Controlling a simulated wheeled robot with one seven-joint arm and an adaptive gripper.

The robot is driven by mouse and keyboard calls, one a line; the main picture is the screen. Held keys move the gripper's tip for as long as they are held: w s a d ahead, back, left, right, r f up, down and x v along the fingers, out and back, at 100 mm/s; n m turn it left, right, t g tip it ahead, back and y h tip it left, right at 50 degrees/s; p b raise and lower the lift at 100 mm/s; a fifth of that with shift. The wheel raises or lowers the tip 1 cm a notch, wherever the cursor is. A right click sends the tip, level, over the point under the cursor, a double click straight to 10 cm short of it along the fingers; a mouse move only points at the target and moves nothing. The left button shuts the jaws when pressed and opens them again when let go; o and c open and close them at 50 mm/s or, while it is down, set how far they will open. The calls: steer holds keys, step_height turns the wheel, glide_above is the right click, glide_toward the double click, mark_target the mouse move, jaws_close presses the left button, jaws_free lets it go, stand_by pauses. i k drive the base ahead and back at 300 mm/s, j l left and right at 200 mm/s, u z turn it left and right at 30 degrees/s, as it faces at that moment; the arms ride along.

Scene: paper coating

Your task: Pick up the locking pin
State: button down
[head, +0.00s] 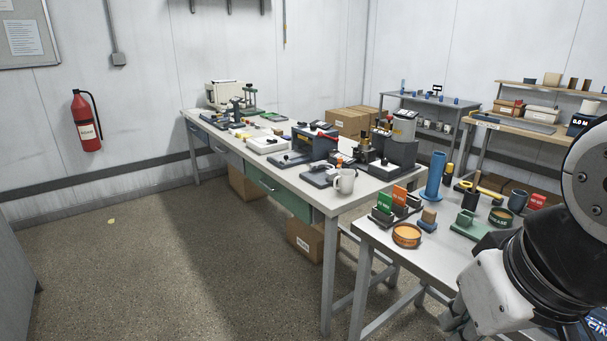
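I cannot make out a locking pin for sure; the small parts on the benches are too small to tell apart. My gripper (455,318) shows only in part at the lower right, beside the front edge of the near table (373,262). Its fingers are mostly hidden or cut off, so I cannot tell whether it is open or holds anything. My arm covers the right part of that table.
The near table carries an orange round dish (407,235), a blue cylinder (436,176) and green and orange cards (385,203). Cardboard boxes (305,238) sit underneath.

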mark_target(450, 166)
steer(key=i+j+z, duration=0.15)
steer(key=i+z, duration=0.3)
steer(key=i+j+z, duration=0.25)
steer(key=z, duration=4.65)
steer(key=u, duration=4.4)
steer(key=i+j, duration=0.2)
steer(key=j, duration=0.2)
steer(key=i+j, duration=0.2)
steer(key=j, duration=0.2)
steer(key=u, duration=0.05)
